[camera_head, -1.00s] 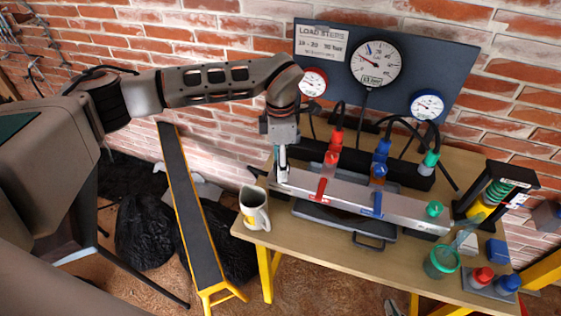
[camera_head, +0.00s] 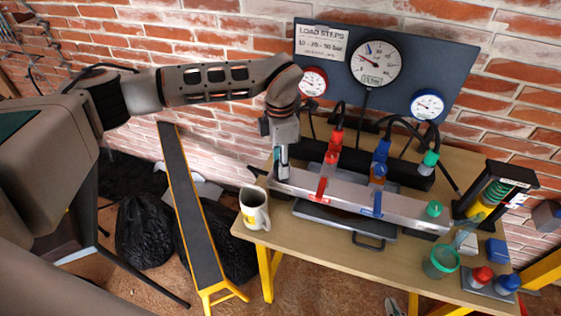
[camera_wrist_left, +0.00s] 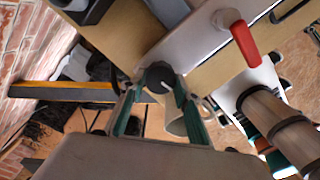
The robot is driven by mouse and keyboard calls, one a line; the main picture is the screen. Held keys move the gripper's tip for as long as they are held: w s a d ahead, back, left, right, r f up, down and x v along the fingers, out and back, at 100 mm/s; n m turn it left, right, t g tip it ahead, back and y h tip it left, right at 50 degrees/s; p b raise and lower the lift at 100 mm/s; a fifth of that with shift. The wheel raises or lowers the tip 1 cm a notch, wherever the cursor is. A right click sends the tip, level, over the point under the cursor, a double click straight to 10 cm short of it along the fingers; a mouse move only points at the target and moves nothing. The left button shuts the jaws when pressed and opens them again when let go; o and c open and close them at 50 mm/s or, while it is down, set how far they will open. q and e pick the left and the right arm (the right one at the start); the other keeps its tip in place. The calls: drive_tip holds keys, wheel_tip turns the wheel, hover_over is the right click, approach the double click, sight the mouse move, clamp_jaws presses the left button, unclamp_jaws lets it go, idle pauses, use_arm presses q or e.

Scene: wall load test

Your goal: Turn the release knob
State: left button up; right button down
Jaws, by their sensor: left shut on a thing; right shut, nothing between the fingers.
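The release knob (camera_wrist_left: 160,78) is dark and round with a white line mark, at the left end of the long grey manifold block (camera_head: 400,207). My left gripper (camera_wrist_left: 155,88) is shut on the knob, with one finger on each side of it in the left wrist view. In the head view my left gripper (camera_head: 282,170) points down over the block's left end and hides the knob.
A red lever (camera_head: 321,190) and a blue lever (camera_head: 377,204) sit along the block. A white mug (camera_head: 250,210) stands close by at the table's left edge. Hoses and a gauge panel (camera_head: 440,65) are behind. A green cup (camera_head: 440,264) stands at the right.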

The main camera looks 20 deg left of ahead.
use_arm(q)
drive_tip(key=n, duration=0.9)
drive_tip(key=shift+d, duration=0.1)
drive_tip(key=n, duration=0.4)
drive_tip(key=shift+d+n+b, duration=0.1)
drive_tip(key=shift+n+b, duration=0.25)
drive_tip(key=shift+n, duration=1.15)
drive_tip(key=o, duration=1.1)
drive_tip(key=shift+r, duration=0.15)
wheel_tip(320, 180, up, 12)
